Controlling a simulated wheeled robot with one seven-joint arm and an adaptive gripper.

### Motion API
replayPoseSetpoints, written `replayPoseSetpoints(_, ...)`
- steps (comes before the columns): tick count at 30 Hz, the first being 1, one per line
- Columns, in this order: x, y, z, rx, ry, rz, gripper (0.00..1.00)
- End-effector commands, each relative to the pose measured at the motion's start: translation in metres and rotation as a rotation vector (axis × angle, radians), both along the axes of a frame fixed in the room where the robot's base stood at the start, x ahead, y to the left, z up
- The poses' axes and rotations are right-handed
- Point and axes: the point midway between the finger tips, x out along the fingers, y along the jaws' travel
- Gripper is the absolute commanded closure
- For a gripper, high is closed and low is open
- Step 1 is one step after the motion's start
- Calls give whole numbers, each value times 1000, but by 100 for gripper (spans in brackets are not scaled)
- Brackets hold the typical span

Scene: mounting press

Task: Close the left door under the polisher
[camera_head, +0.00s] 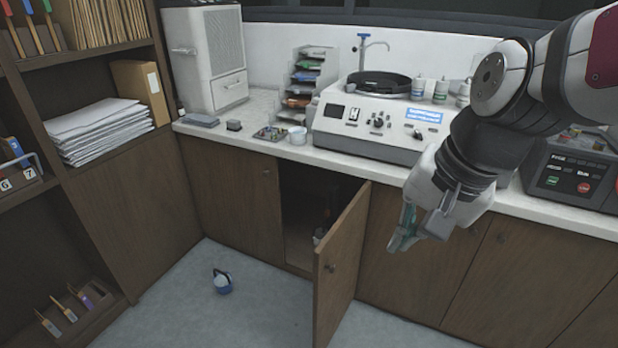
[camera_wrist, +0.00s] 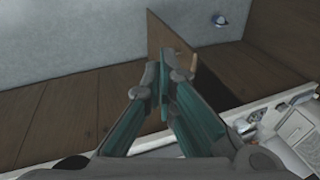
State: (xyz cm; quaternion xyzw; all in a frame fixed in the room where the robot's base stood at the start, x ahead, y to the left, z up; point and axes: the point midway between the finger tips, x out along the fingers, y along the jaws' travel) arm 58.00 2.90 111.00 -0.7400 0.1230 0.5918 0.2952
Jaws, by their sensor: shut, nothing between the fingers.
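The brown wooden door (camera_head: 343,262) under the polisher (camera_head: 375,118) stands open, swung out into the room from its right edge. Its outer face and a small knob (camera_head: 331,268) face right in the head view. The dark cabinet opening (camera_head: 303,215) shows to its left. My gripper (camera_head: 400,242) hangs in front of the counter, to the right of the door on its outer side. Its teal fingers are shut and empty. In the wrist view the fingertips (camera_wrist: 160,78) appear below the door panel (camera_wrist: 170,45); I cannot tell the exact gap.
Closed cabinet doors stand on both sides of the opening. A small blue-and-white round object (camera_head: 222,282) is on the grey floor, left of the open door. A shelf unit (camera_head: 90,215) stands at left. The white counter edge (camera_head: 290,152) runs above the doors.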

Motion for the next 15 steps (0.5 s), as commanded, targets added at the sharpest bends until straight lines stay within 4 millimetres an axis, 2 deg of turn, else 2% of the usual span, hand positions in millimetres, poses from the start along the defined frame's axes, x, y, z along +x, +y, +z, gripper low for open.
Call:
replayPoseSetpoints(1,18,4,-14,39,35,-80,100)
replayPoseSetpoints(8,89,14,-72,196,168,-494,100)
replayPoseSetpoints(15,152,16,-156,297,301,-957,100)
